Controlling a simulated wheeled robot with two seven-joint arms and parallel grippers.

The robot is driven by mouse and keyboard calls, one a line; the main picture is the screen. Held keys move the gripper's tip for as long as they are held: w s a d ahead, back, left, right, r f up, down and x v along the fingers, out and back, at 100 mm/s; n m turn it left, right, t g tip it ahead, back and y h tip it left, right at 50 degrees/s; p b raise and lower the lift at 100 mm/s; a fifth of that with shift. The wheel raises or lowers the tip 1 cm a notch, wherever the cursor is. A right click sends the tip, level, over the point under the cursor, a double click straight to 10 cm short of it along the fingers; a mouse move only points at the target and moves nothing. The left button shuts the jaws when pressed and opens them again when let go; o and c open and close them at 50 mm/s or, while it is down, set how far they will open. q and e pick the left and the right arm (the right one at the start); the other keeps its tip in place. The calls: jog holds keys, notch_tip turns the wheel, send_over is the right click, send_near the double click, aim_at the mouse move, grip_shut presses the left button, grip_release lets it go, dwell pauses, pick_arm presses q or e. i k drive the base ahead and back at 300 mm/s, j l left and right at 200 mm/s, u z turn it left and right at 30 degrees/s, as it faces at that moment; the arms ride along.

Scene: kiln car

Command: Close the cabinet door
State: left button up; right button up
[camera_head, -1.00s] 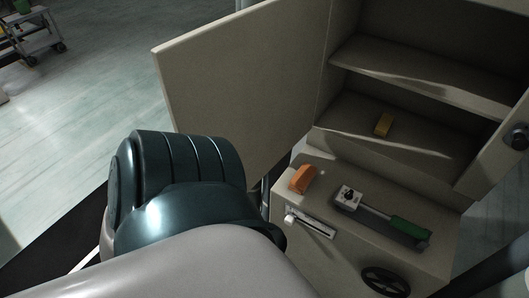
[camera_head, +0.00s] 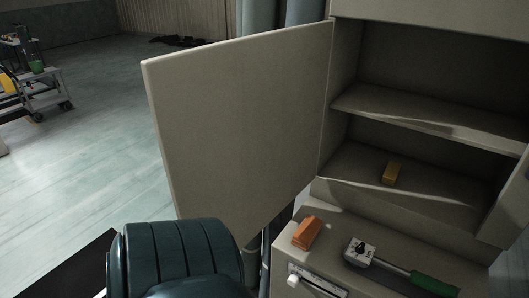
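The cabinet (camera_head: 345,110) stands at the right with its shelves exposed. Its beige door (camera_head: 240,125) is hinged on the left side of the opening and stands wide open, swung out to the left. Neither of my grippers is in view.
On the ledge below the cabinet lie an orange block (camera_head: 307,232) and a green-handled tool (camera_head: 434,284). A white drawer handle (camera_head: 318,284) is under the ledge. A grey cart (camera_head: 42,92) stands far left. The floor between is clear.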

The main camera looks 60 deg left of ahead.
aim_at(238, 121)
jog(key=k+j+u, duration=0.2)
jog(key=j, duration=0.5)
jog(key=j+u, duration=0.15)
jog(key=j, duration=0.6)
jog(key=k+j+u, duration=0.2)
jog(key=j, duration=0.5)
jog(key=i, duration=0.1)
